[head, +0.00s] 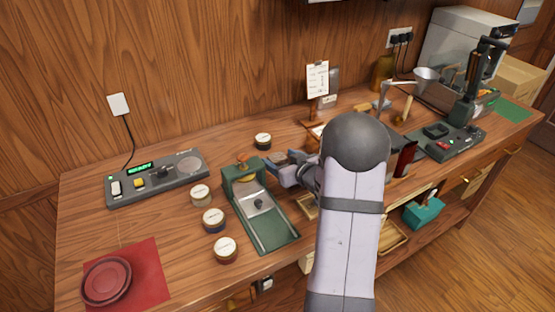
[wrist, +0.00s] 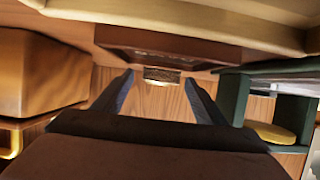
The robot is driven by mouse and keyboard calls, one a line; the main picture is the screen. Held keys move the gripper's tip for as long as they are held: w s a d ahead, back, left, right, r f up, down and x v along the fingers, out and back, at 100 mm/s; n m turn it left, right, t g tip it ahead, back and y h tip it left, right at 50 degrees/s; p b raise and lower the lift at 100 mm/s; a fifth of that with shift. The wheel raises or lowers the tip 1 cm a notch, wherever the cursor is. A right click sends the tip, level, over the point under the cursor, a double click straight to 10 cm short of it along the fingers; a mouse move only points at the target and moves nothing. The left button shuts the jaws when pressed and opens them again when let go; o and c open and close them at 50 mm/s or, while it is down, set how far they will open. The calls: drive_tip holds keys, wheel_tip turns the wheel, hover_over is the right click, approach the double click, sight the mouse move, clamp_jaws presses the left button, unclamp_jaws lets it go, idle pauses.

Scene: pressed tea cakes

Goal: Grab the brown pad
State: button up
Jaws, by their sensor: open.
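In the wrist view, a small brown patterned piece (wrist: 162,75), possibly the brown pad, shows at the front edge of a dark brown block (wrist: 165,45). My gripper (wrist: 160,80) is open. Its two dark fingers stand left and right of the small piece, with bare wood showing between them. I cannot tell how far the piece is from the fingertips, and no contact shows. In the head view, my gripper (head: 276,166) is low over the counter, just right of the green press (head: 240,175). I cannot make out the brown pad there; my arm hides part of the counter.
In the wrist view, the green frame (wrist: 236,98) with a yellow disc (wrist: 272,133) stands close right, and a large brown block (wrist: 40,75) is left. In the head view, several round tins (head: 213,220) stand left of the press. A red mat (head: 150,275) lies front left.

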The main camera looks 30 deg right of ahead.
sight(280, 160)
drive_tip(key=shift+w, duration=0.1)
drive_tip(key=c, duration=1.1)
wheel_tip(280, 160, up, 10)
drive_tip(key=shift+r+p, duration=0.1)
drive_tip(key=shift+p, duration=0.4)
